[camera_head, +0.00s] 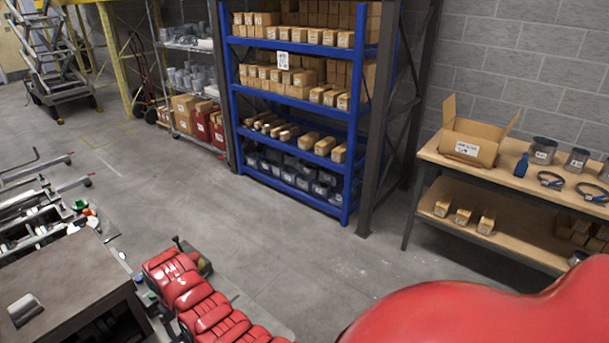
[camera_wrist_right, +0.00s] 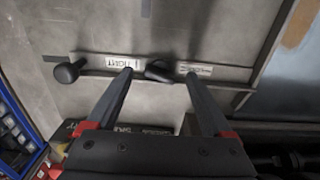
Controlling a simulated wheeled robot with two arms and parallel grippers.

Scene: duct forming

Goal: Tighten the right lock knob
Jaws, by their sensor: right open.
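In the right wrist view my right gripper (camera_wrist_right: 159,75) is open, its two dark fingers pointing at a grey metal panel (camera_wrist_right: 190,25). A black knob with a short lever (camera_wrist_right: 159,69) shows in the gap between the fingertips; I cannot tell whether either finger touches it. A white label (camera_wrist_right: 124,63) is left of this knob and another label (camera_wrist_right: 194,69) is right of it; their small text is hard to read. A second black knob (camera_wrist_right: 67,72) sits farther left on the same panel strip. The head view shows neither knob, and my left gripper is not seen.
In the head view a blue shelf (camera_head: 345,130) with boxes stands at the back. A wooden workbench (camera_head: 435,155) with an open carton (camera_head: 470,147) is at the right. A dark table (camera_head: 70,270) and red padded items (camera_head: 205,310) are at lower left. The middle floor is clear.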

